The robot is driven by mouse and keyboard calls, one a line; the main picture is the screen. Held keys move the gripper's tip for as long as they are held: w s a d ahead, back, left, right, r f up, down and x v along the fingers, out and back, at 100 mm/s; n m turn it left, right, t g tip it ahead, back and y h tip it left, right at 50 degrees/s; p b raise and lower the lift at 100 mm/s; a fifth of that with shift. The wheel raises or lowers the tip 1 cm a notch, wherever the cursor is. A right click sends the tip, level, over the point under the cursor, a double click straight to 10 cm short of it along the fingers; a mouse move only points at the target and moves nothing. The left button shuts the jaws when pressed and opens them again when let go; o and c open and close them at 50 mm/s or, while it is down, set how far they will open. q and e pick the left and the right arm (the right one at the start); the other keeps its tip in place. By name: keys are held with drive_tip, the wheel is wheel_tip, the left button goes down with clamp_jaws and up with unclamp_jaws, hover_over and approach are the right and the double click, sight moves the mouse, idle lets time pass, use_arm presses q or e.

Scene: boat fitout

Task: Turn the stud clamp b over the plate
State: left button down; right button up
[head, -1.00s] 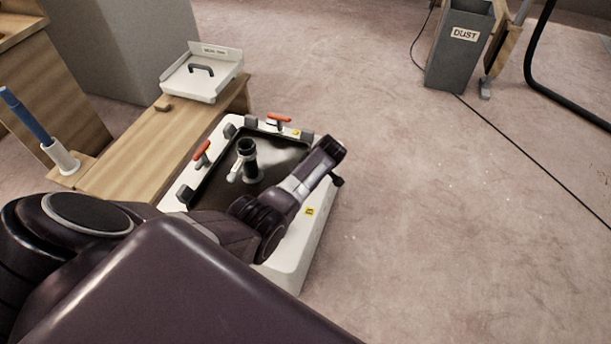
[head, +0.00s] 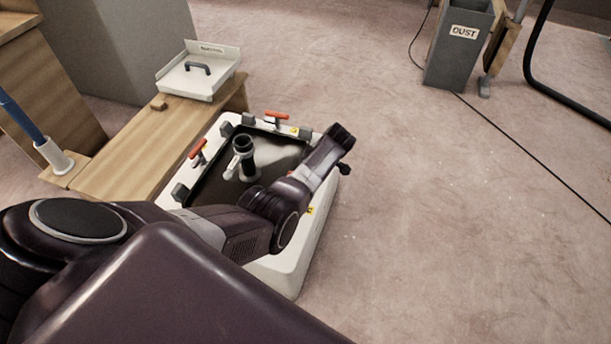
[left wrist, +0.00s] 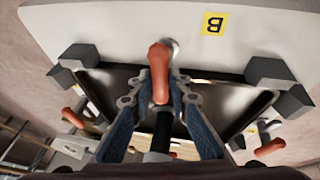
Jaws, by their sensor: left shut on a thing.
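The stud clamp b, an orange handle (left wrist: 160,72) on a metal stud, sits by the yellow B label (left wrist: 213,23) on the white rim. In the left wrist view its handle points from the rim across the near edge of the dark plate (left wrist: 120,82). My left gripper (left wrist: 165,92) is shut on this handle. In the head view my left arm hides the clamp and gripper; the plate (head: 213,185) shows behind the arm. Two other orange clamps (head: 277,117) (head: 198,149) stand on the far and left rims. My right gripper is not in view.
A black pipe fitting (head: 243,150) stands up from the plate, and dark blocks (head: 180,193) sit around its edge. A wooden bench (head: 130,150) with a white tray (head: 200,75) adjoins on the left.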

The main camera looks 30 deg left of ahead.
use_arm(q)
drive_tip(key=c, duration=1.8)
unclamp_jaws()
drive_tip(key=shift+d+r, duration=0.25)
drive_tip(key=shift+r, duration=0.25)
drive_tip(key=v, duration=1)
drive_tip(key=shift+s+d+r, duration=0.1)
drive_tip(key=shift+r, duration=0.3)
